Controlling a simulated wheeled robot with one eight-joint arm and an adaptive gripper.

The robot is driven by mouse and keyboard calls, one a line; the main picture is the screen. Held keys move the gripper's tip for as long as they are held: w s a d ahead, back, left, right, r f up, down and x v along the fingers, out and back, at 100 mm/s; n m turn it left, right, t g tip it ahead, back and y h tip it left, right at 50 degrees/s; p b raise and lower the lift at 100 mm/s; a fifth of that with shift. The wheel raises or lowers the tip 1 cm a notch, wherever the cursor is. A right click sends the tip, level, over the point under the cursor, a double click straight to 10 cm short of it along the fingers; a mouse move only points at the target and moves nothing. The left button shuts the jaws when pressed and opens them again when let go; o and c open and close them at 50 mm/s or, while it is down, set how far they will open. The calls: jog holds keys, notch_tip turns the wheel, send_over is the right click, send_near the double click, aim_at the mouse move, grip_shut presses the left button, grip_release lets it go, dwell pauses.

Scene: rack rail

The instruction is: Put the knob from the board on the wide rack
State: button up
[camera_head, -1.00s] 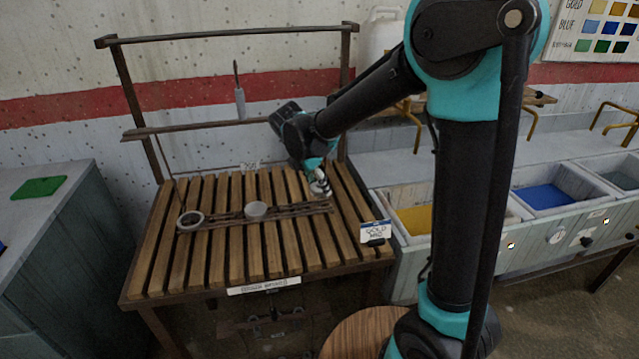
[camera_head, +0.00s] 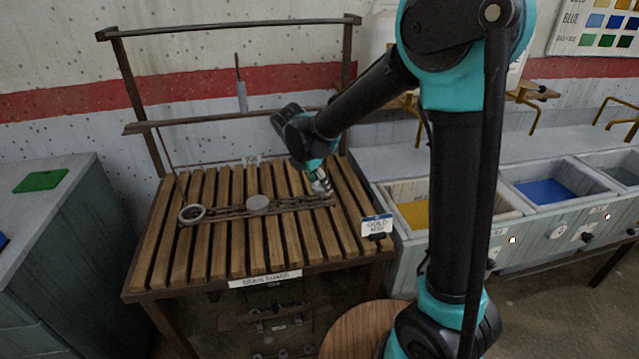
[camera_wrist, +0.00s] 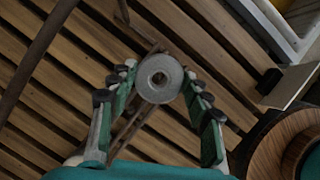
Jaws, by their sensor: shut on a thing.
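My gripper (camera_head: 321,184) is at the right end of a dark metal rack (camera_head: 232,211) lying on the slatted wooden bench (camera_head: 220,255). In the wrist view my gripper (camera_wrist: 160,82) is shut on the knob (camera_wrist: 144,83), a round grey piece with a small central hole. The knob sits between the fingertips, over the dark rails. Whether it touches the rails is unclear. The rack also carries a grey ring (camera_head: 183,214) at its left end and a pale disc (camera_head: 258,204) near its middle.
A metal frame with a shelf bar (camera_head: 200,121) rises behind. Bins with yellow (camera_head: 413,214) and blue (camera_head: 545,192) contents stand to the right. The bench's front slats are clear.

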jog(key=shift+f, duration=0.75)
jog(key=shift+f, duration=0.35)
jog(key=shift+f, duration=0.45)
jog(key=o, duration=1.3)
jog(key=shift+r, duration=0.1)
